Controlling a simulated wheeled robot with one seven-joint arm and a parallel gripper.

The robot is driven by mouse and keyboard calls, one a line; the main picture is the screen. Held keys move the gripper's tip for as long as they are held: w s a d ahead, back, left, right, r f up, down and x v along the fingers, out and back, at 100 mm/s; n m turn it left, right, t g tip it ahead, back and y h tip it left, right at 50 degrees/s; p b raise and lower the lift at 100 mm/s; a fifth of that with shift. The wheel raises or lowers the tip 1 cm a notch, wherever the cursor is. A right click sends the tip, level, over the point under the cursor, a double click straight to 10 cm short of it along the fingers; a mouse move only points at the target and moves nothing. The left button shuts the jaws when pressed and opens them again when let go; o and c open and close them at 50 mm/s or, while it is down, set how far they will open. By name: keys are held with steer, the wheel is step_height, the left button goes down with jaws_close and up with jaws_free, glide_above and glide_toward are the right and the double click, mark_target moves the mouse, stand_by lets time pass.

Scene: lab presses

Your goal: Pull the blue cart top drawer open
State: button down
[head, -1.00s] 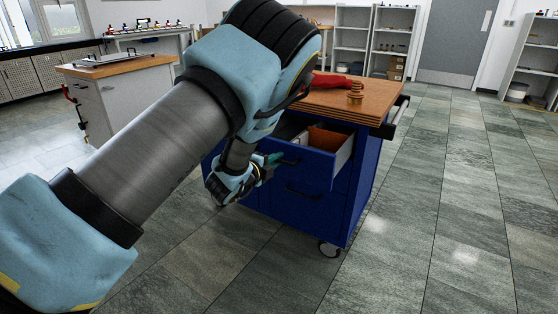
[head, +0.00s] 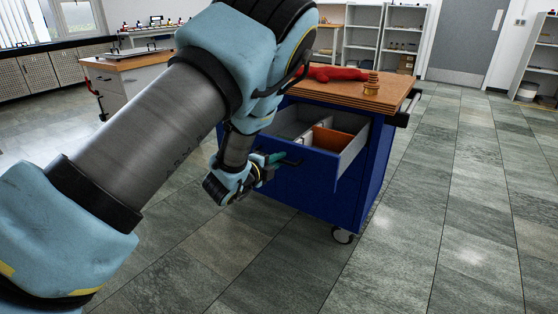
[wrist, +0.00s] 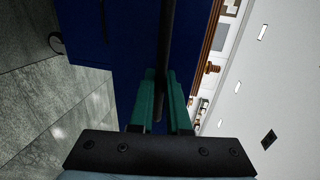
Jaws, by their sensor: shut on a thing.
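The blue cart (head: 350,197) stands on the tiled floor with a wooden top. Its top drawer (head: 310,161) is pulled well out, showing grey inner walls and an orange-brown piece (head: 332,140) inside. My gripper (head: 277,158) is at the drawer front, shut on the dark handle (head: 291,162). In the wrist view the green fingers (wrist: 160,103) close on both sides of the dark handle bar (wrist: 164,50), with the blue drawer front (wrist: 130,40) beside it. My arm hides the cart's left part.
A red object (head: 335,74) and a brass-coloured stepped piece (head: 371,85) sit on the cart top. A caster (head: 342,235) shows below. Another wood-topped cart (head: 125,72) stands back left. Floor on the right and in front is clear.

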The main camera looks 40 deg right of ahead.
steer(key=c, duration=1.2)
jaws_free()
steer(key=shift+o, duration=0.2)
steer(key=v, duration=1)
steer(key=shift+a, duration=0.4)
